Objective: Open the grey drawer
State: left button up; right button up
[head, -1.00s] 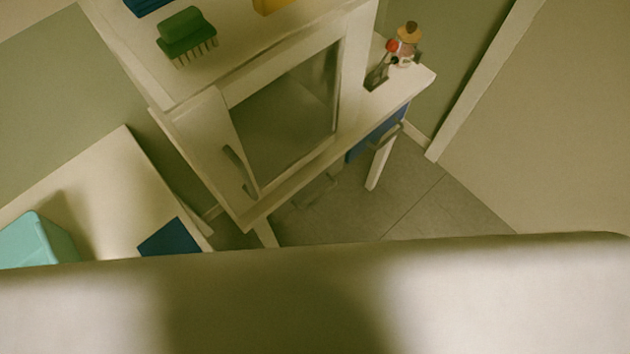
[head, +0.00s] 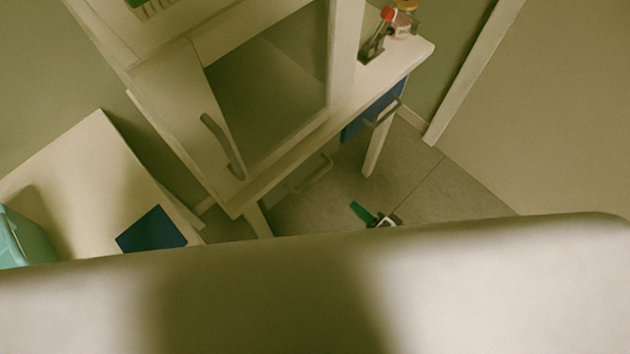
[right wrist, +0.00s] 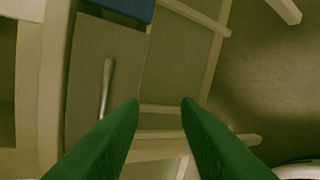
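The grey drawer (head: 296,180) sits under the white cabinet in the head view, with a grey bar handle (head: 318,174); it looks closed. In the right wrist view its flat front (right wrist: 98,50) is at the upper left, with the handle (right wrist: 106,88) left of my fingers. My right gripper (head: 359,211) shows in the head view as green fingers low over the floor, right of the drawer and apart from it. In the right wrist view its two green fingers (right wrist: 160,104) are spread with nothing between them. My left gripper is not in view.
A blue drawer (head: 368,122) is beside the grey one, with a table leg (head: 377,150) below. Bottles (head: 380,35) stand on the ledge above. The cabinet (head: 187,95) has a handled door. A side table (head: 95,170) stands left. Tiled floor (head: 440,190) is clear at right.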

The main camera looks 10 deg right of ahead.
jog(key=m+y, duration=0.2)
send_near(315, 178)
jog(key=x, duration=1)
jog(key=shift+f, duration=0.3)
grip_shut()
